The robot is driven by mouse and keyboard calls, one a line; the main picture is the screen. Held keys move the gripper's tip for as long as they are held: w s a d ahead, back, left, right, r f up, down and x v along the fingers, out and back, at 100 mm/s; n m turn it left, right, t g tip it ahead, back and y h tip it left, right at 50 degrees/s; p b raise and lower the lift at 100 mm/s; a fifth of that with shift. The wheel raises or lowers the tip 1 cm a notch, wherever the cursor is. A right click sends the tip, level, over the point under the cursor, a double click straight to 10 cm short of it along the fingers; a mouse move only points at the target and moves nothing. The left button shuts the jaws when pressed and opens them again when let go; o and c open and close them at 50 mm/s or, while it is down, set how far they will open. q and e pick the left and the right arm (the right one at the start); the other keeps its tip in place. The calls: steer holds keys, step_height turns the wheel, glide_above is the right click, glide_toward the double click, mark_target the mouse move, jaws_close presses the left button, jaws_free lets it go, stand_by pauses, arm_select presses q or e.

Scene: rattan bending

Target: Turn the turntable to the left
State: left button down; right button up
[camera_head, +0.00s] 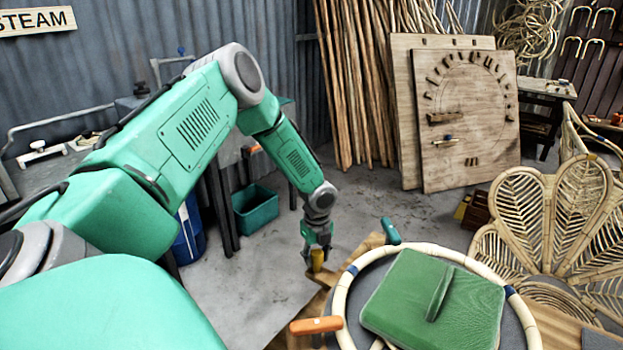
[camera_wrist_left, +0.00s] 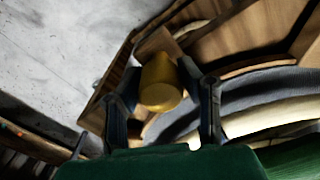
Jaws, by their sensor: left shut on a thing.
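The turntable (camera_head: 361,283) is at the lower right of the head view, a round grey top with a pale rattan hoop (camera_head: 341,302) around it. A green padded block (camera_head: 410,300) with a raised rib sits on it. A yellow knob (camera_head: 317,262) stands on a wooden bar (camera_head: 323,279) at the turntable's left edge. My left gripper (camera_head: 316,254) reaches down from above and is shut on the knob. The left wrist view shows the yellow knob (camera_wrist_left: 160,85) between both fingers. The knob's far side is hidden. My right gripper is not in view.
An orange handle (camera_head: 316,325) and a teal handle (camera_head: 390,231) stick out by the hoop. A woven rattan chair back (camera_head: 545,220) is close on the right. Wooden panels (camera_head: 465,120) lean behind. A green bin (camera_head: 256,208) stands on the floor at left; floor between is clear.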

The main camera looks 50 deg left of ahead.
arm_select(q)
steer(key=shift+w, duration=0.6)
steer(key=shift+w+r+m, duration=0.2)
steer(key=shift+w+m, duration=0.05)
steer(key=shift+m, duration=0.05)
steer(key=shift+w+a, duration=0.1)
steer(key=shift+w, duration=0.05)
steer(key=c, duration=1.1)
jaws_free()
steer(key=shift+f, duration=0.1)
steer(key=shift+r, duration=0.25)
step_height(320, 180, up, 11)
steer(key=shift+r, duration=0.15)
